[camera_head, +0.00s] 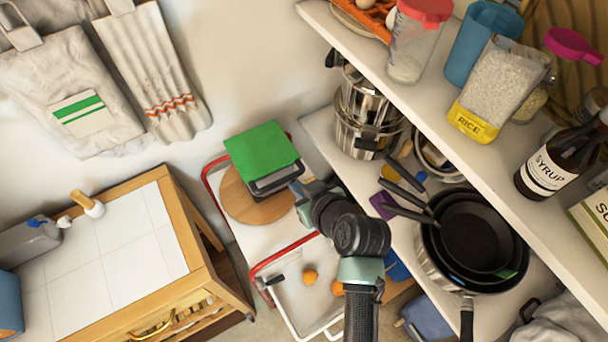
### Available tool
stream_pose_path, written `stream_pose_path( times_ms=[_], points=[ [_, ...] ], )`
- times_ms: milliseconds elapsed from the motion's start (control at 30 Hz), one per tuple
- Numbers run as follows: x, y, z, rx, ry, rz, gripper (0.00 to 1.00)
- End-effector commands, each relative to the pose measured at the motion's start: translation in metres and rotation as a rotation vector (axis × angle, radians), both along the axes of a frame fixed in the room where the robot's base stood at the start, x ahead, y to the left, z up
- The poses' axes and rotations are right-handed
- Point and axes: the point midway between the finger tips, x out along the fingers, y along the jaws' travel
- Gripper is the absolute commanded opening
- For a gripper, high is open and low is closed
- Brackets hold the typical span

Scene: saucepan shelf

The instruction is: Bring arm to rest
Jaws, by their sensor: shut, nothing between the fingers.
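My arm comes up from the bottom of the head view, bends at a dark joint and reaches toward the back left. My gripper (297,188) is at its far end, over the white cart and beside the green-topped dark object (263,150) on a round wooden board (238,204). It is shut and holds nothing. Its fingertips are small and dark against that object, and I cannot tell whether they touch it.
The white cart (233,180) has red rails. A tiled wooden table (110,245) stands left. On the right, the upper shelf (455,118) holds jars and a syrup bottle (552,165). Steel pots (362,120) and black pans (470,240) stand below, close to my arm.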

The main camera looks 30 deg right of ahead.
Motion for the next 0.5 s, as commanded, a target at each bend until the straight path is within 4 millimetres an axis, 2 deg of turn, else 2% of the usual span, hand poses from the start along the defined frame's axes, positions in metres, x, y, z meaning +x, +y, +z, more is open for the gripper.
stream_pose_path(
  times_ms=[200, 500],
  points=[
    [-0.016, -0.001, 0.010, 0.000, 0.001, 0.000, 0.00],
    [-0.017, -0.001, 0.013, -0.001, -0.001, 0.000, 0.00]
  ],
)
